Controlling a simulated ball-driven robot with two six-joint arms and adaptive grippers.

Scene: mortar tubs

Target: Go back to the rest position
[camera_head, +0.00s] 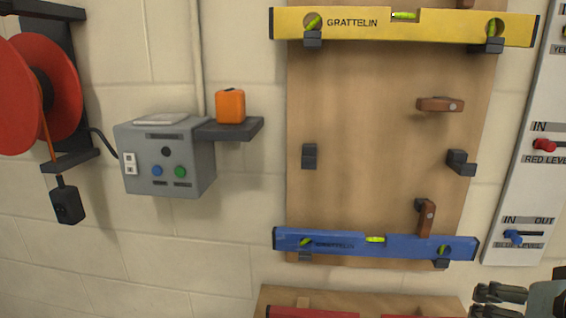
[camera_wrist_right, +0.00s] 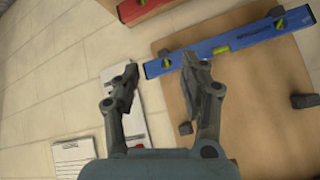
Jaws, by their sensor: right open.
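My right gripper (camera_head: 484,301) shows at the lower right corner of the head view, with its fingers pointing left. In the right wrist view my right gripper (camera_wrist_right: 164,72) has its two fingers spread apart, with nothing between them. The gripper is below and right of the blue level (camera_head: 375,246) in the head view. The blue level also shows in the wrist view (camera_wrist_right: 236,40), beyond the fingertips. My left gripper is in neither view.
A wooden board (camera_head: 375,125) carries a yellow level (camera_head: 450,26), empty black brackets and brown latches. A red level (camera_head: 310,312) is cut off below. A white IN/OUT panel (camera_head: 524,178) is at right. A grey box (camera_head: 170,160), orange block (camera_head: 230,106) and red reel (camera_head: 20,95) are left.

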